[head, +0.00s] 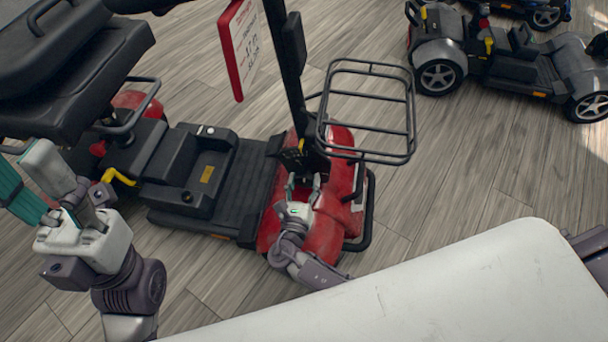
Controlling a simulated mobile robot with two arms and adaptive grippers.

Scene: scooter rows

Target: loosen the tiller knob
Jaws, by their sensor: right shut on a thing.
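The red scooter (335,220) stands in front of me with its black tiller (288,75) rising from the front, leaning slightly. My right gripper (302,183) is at the foot of the tiller, just above the red front body. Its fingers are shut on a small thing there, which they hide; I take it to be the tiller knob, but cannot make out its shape. My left gripper (52,185) is at the left, in front of the scooter's seat side, apart from the tiller. I cannot tell whether its fingers are open.
A wire basket (370,93) sticks out right of the tiller, and a red-and-white sign (241,45) hangs left of it. The seat (70,70) fills the upper left. A grey scooter (500,60) stands at the upper right, with clear wooden floor (455,150) between.

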